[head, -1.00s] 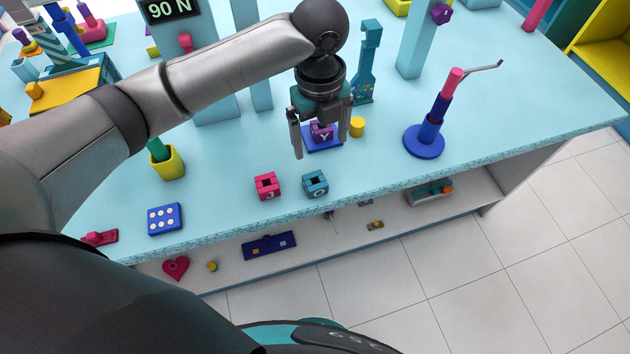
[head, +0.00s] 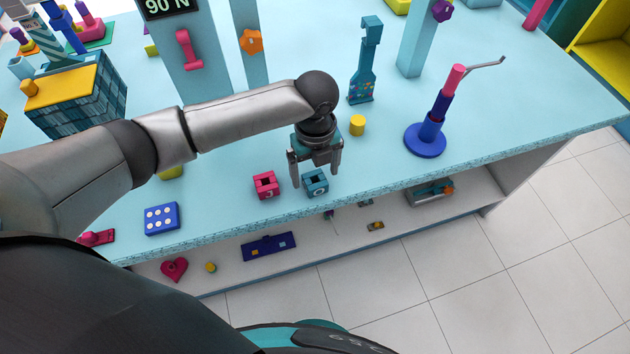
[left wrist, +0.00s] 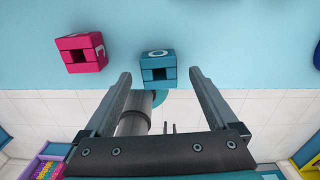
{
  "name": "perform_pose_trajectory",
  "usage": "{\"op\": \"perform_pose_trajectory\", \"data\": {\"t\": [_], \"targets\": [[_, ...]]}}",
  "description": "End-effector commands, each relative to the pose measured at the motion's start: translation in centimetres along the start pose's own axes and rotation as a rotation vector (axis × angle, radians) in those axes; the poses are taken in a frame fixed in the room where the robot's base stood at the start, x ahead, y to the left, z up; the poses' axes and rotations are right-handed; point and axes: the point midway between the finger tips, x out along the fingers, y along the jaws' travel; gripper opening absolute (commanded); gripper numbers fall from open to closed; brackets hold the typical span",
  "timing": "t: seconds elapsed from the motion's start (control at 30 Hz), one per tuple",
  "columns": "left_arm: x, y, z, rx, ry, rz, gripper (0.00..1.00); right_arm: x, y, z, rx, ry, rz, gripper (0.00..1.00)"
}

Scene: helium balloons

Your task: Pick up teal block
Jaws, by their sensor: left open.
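The teal block (head: 316,183), marked with a letter and with a dark square opening in one side, sits on the light blue table near its front edge. It also shows in the left wrist view (left wrist: 158,66), beyond the fingertips and between their lines. My left gripper (head: 314,181) is open and points down over the block, its fingers on either side of it in the head view. In the left wrist view the open gripper (left wrist: 160,75) holds nothing. Whether a finger touches the block I cannot tell. My right gripper is not in view.
A pink block (head: 266,185) sits close to the left of the teal block. A yellow cylinder (head: 357,125) and a blue stand (head: 425,140) are farther back and right. A blue dotted block (head: 161,219) lies to the left. The table's front edge is close by.

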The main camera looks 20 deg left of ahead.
Motion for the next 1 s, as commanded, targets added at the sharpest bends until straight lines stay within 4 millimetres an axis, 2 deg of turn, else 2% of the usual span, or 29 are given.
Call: {"op": "perform_pose_trajectory", "data": {"t": [0.1,0.2,0.47,1.0], "targets": [[1.9,0.1,-0.1,0.0,0.002,0.001,0.93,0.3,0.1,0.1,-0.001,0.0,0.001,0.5],[2.7,0.1,-0.1,0.0,0.0,0.0,0.93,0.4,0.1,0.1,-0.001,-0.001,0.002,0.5],[2.9,0.1,-0.1,0.001,-0.001,-0.001,0.93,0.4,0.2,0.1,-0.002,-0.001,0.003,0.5],[2.8,0.1,-0.1,0.0,-0.001,0.0,0.32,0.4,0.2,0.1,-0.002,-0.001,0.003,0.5]]}}
